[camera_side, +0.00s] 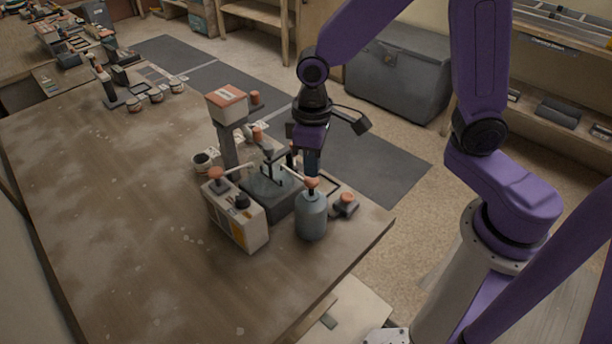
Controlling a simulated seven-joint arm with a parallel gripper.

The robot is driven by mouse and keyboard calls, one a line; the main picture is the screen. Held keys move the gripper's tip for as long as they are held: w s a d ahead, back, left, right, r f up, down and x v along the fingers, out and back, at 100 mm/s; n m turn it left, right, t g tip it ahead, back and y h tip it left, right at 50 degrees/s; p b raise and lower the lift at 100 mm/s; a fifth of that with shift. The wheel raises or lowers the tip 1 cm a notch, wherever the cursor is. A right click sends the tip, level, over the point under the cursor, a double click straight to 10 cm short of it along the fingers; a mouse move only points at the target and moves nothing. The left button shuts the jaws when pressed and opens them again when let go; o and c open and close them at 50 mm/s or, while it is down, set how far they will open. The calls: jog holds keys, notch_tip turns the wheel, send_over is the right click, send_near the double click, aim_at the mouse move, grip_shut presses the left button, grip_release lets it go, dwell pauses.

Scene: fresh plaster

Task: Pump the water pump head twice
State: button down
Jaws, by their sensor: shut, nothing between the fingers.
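The water pump is a grey-blue bottle (312,218) standing upright near the table's right corner. Its orange pump head (311,182) is on top, with a pale spout pointing left. My gripper (312,172) points straight down just above the pump head, with its fingers together and nothing held. The fingertips look to be at or very near the top of the head; I cannot tell whether they touch. The fingers hide part of what lies behind them.
Left of the bottle stand a pale box (236,219) with an orange knob and a dark tray (268,194). A tall post with an orange-topped box (227,100) rises behind. A small orange-topped piece (345,204) is close right. The table's left part (110,220) is clear.

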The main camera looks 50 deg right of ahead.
jog(key=shift+f, duration=0.1)
jog(key=shift+f, duration=1.35)
jog(key=shift+r, duration=1.45)
jog(key=shift+f, duration=0.25)
jog(key=shift+f, duration=1.1)
jog(key=shift+r, duration=1.35)
